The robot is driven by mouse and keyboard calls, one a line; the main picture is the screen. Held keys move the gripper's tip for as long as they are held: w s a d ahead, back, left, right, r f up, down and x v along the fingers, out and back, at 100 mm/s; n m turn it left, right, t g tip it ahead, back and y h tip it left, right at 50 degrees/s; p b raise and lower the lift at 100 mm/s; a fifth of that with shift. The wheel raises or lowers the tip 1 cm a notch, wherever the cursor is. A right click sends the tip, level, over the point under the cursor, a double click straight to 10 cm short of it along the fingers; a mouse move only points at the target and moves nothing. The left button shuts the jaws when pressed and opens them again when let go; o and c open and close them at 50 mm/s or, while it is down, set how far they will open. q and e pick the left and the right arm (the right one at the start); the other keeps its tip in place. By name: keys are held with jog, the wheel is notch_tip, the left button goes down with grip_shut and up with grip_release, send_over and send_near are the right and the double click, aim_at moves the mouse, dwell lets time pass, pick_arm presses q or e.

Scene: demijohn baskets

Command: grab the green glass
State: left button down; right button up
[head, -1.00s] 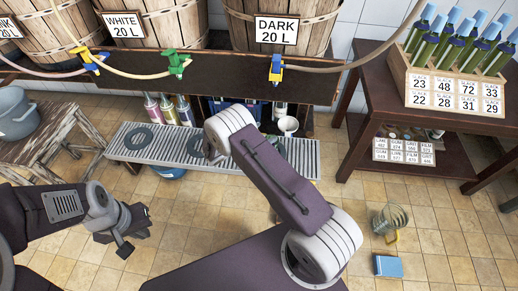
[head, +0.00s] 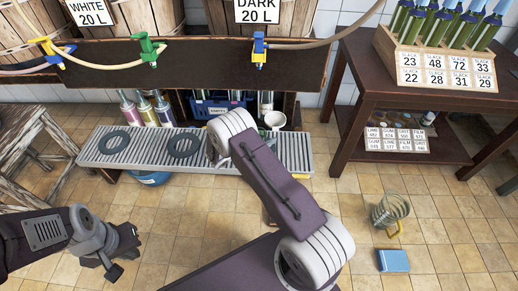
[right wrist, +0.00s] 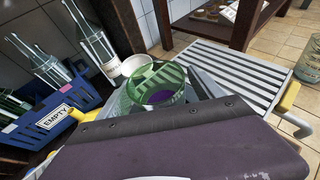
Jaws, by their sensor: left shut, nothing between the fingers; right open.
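The green glass (right wrist: 152,88) is a clear green tumbler seen from above in the right wrist view, with something purple showing through it. In the head view it does not show; my right arm covers that part of the bench. My right gripper (right wrist: 180,108) is open, its dark body across the bottom of the right wrist view and yellow parts at both sides. The glass stands beyond it, between these sides; I cannot tell any contact. In the head view the right gripper is hidden behind its arm. My left gripper (head: 117,266) is shut and empty above the floor at lower left.
The slatted grey bench (head: 100,150) carries dark rings (head: 184,145). A white cup (head: 275,119) is close to the glass, and also shows in the right wrist view (right wrist: 137,65). A blue crate (right wrist: 62,112) holds bottles. A glass jug (head: 388,210) and blue box (head: 393,260) are on the floor.

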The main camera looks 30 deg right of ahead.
jog(key=shift+w+d+f, duration=0.15)
jog(key=shift+d+f, duration=0.1)
jog(key=shift+d, duration=0.2)
pick_arm(q)
jog(key=shift+f, duration=0.3)
pick_arm(e)
jog(key=shift+r, duration=0.15)
grip_shut()
pick_arm(q)
jog(key=shift+r, duration=0.15)
pick_arm(e)
jog(key=shift+r, duration=0.15)
